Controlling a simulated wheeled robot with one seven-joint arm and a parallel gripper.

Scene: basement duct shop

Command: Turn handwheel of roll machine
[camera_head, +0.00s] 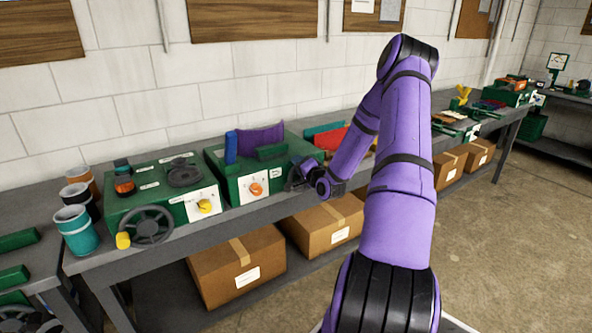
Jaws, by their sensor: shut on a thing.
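A green machine (236,188) with an orange dial and an upright purple sheet (260,140) stands in the middle of the bench; it looks like the roll machine. A dark round part, seemingly its handwheel (303,168), shows at its right front corner. My gripper (298,181) is at this part and shut on it; the fingertips are small, dark and hard to make out against it. My purple wrist is just to the right. Another green machine (125,205) to the left has a large dark handwheel (148,226) with a yellow knob, apart from my gripper.
The grey bench (180,243) runs along the wall. Teal, black and orange cups (75,229) stand at its left. Cardboard boxes (237,268) sit on the lower shelf. Red and other coloured parts lie behind my arm. The floor at right is clear.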

